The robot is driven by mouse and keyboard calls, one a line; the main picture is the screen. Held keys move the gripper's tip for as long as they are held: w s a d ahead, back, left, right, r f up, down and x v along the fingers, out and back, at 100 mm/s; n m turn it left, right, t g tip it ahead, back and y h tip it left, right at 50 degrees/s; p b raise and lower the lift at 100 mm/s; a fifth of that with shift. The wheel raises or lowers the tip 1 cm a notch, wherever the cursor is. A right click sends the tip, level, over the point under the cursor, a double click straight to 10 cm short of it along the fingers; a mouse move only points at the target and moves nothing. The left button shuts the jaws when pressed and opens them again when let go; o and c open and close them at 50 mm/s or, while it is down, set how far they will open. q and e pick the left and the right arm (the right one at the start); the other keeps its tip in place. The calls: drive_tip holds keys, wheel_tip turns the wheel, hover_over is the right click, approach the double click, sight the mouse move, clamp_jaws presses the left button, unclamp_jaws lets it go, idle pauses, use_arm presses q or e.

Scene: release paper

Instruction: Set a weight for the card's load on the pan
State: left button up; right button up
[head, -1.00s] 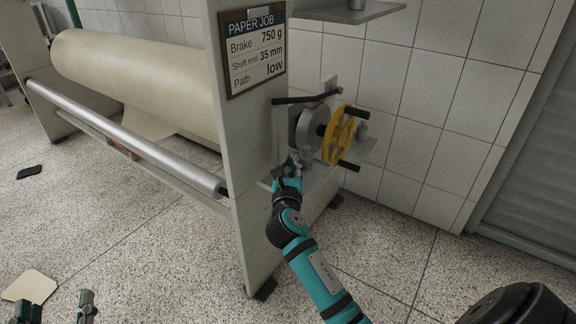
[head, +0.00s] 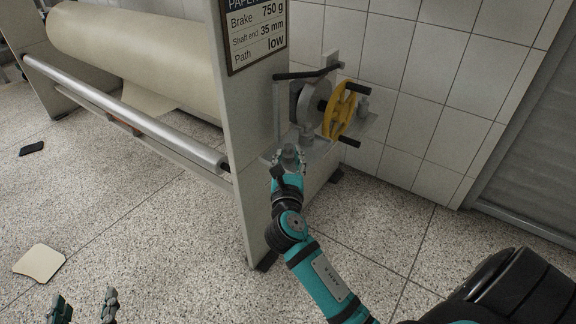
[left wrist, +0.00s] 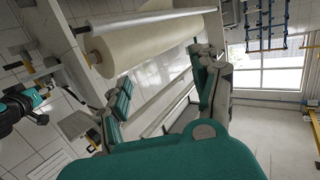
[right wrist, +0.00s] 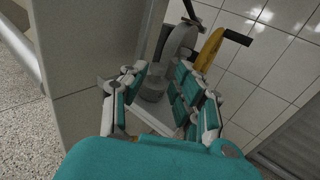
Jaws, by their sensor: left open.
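My right gripper (head: 288,160) is at the front of the brake's grey ledge (head: 318,150). A grey weight-like piece (right wrist: 152,90) is between its fingers in the right wrist view. I cannot tell whether the fingers press on it. Another small grey piece (head: 363,103) stands on the ledge behind the yellow handwheel (head: 341,110). I cannot make out a separate pan or any weight markings. My left gripper (head: 84,308) is open and empty at lower left.
The large paper roll (head: 130,55) and silver roller (head: 130,115) lie left of the side panel (head: 250,150). The handwheel's black grips and a dark lever (head: 308,72) jut out near the ledge. A beige sheet (head: 39,263) lies on the floor.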

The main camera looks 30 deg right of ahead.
use_arm(q)
drive_tip(key=f, duration=0.1)
drive_tip(key=s+f+g, duration=0.1)
drive_tip(key=f+g, duration=0.1)
drive_tip(key=shift+s+a+f+y, duration=0.15)
drive_tip(key=shift+a+y, duration=0.15)
drive_tip(key=shift+a, duration=0.1)
use_arm(e)
drive_tip(key=s+a+f+m+y, duration=0.1)
drive_tip(key=s+a+m+y, duration=0.5)
drive_tip(key=a+m, duration=0.3)
drive_tip(key=s+a+f+m+g+y, duration=0.1)
drive_tip(key=s+a+m+y, duration=0.6)
drive_tip(key=m, duration=1)
drive_tip(key=shift+s+a+f+m, duration=0.4)
drive_tip(key=shift+s+a+f, duration=0.1)
drive_tip(key=shift+s+a, duration=0.4)
drive_tip(key=shift+w, duration=0.15)
